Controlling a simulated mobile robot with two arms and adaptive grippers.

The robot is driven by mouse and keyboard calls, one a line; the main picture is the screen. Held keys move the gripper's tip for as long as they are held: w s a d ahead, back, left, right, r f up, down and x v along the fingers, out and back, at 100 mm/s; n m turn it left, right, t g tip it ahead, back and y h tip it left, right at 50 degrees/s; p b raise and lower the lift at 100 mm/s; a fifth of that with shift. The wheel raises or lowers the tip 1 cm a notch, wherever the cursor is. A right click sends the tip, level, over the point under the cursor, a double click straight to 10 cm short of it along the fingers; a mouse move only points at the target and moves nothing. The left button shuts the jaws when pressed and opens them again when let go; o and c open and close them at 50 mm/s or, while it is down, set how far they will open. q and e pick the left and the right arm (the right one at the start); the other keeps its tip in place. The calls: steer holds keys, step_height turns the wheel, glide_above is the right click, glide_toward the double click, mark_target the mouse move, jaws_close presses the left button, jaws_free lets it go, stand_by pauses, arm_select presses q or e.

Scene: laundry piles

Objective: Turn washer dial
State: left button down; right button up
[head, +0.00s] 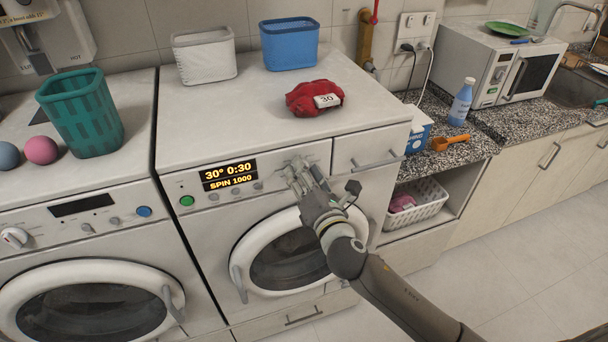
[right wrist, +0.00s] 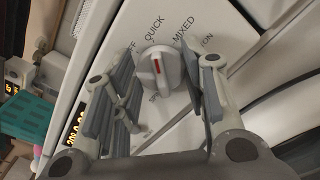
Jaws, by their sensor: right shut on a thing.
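The washer dial (right wrist: 165,72) is a pale round knob with a raised grip bar and a red mark. The mark points roughly toward the word QUICK; MIXED is printed to its right. My right gripper (head: 297,172) is at the washer's front panel, its fingers on either side of the dial and shut on it. In the head view the fingers hide the dial. The washer (head: 250,128) has a lit display (head: 228,174) reading 30° 0:30 and SPIN 1000. Its round door (head: 240,258) looks shut, partly behind my right arm. My left gripper is out of view.
A red folded cloth (head: 303,102) tagged 30, a white basket (head: 205,58) and a blue basket (head: 290,45) stand on the washer. A second machine (head: 60,215) is at left, with a teal basket (head: 82,115) on top. Floor (head: 510,270) is clear at right.

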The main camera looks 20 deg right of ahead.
steer(key=shift+f+m, duration=0.15)
steer(key=shift+m, duration=3.55)
steer(key=o, duration=1)
steer(key=shift+d, duration=0.1)
steer(key=shift+s, duration=0.1)
steer(key=s, duration=1.1)
steer(key=shift+s+d, duration=0.2)
steer(key=shift+s, duration=0.2)
